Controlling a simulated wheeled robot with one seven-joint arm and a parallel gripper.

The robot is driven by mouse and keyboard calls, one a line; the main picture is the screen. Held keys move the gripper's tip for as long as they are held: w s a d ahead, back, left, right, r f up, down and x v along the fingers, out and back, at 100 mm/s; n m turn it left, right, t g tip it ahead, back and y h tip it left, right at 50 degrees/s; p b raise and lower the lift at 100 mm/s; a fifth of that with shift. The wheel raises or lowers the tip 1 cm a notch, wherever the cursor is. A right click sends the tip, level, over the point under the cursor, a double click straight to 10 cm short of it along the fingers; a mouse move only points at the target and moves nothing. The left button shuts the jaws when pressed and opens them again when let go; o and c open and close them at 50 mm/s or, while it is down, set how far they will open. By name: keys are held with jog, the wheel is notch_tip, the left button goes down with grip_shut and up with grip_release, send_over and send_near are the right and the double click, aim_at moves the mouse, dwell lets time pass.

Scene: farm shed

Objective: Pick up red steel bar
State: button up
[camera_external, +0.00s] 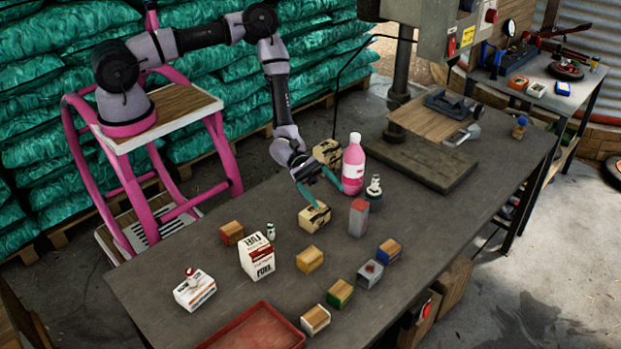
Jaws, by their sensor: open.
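An upright grey block with a red top (358,218), which looks like the red steel bar, stands on the table right of the middle. My gripper (322,193) has teal fingers and points down above the table, left of and behind this bar. Its fingers are spread apart, with nothing seen held between them. One finger is above a tan block with dark marks (314,217); the other reaches toward the pink bottle (353,165). I cannot tell how high the fingertips are.
A small jar (374,190) stands close behind the bar. A blue-ended block (389,250), a grey block (369,274) and several wooden blocks lie nearer the front. A white carton (257,257) and red tray (250,331) are at left. A drill press base (420,160) stands behind.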

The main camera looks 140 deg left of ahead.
aim_at(366, 210)
jog(key=s+a+f+n+y, duration=0.1)
jog(key=a+f+n+y, duration=0.1)
jog(key=a+f+n, duration=0.1)
jog(key=s+a+f+n+y, duration=0.1)
jog(key=a+f+n+y, duration=0.2)
jog(key=s+a+f+n+y, duration=0.1)
jog(key=a+f+n+y, duration=0.2)
jog(key=shift+f+t, duration=0.2)
jog(key=shift+t, duration=0.1)
jog(key=w, duration=0.5)
jog(key=shift+w+a+f, duration=0.1)
jog(key=shift+a, duration=0.3)
jog(key=shift+w+a+r, duration=0.1)
jog(key=shift+w+a, duration=0.05)
jog(key=shift+w, duration=0.75)
jog(key=shift+w+a+r, duration=0.1)
jog(key=shift+w+a, duration=0.05)
jog(key=shift+w, duration=0.75)
jog(key=shift+w+a, duration=0.15)
jog(key=shift+w, duration=0.75)
grip_shut()
